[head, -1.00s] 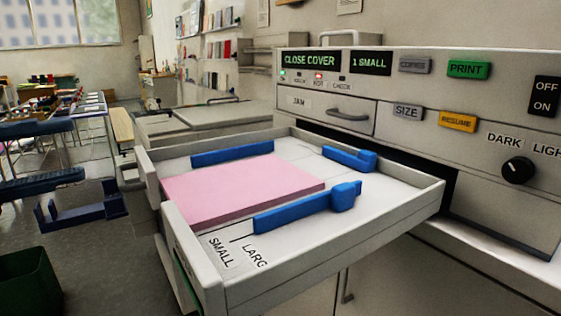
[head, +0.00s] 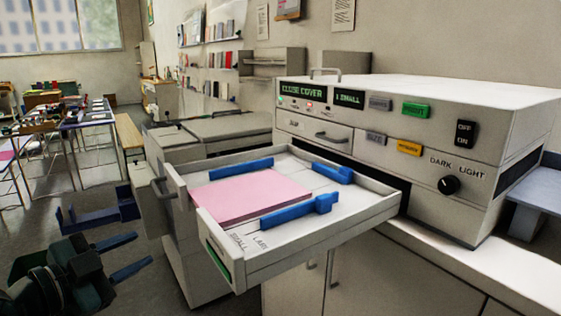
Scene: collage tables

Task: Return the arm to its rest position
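My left gripper (head: 144,249) is at the lower left of the head view, over the floor. Its two blue fingers are apart with nothing between them. It is to the left of the copier's pulled-out drawer (head: 330,230) and clear of it. A stack of pink paper (head: 247,194) lies in the drawer between blue guides (head: 300,207). My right gripper is not in view.
The copier (head: 400,110) stands behind the drawer, its displays reading CLOSE COVER and 1 SMALL. A dark blue object (head: 97,213) is just beyond my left gripper. Tables with items (head: 88,122) stand farther back at left. Cabinets are below the copier.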

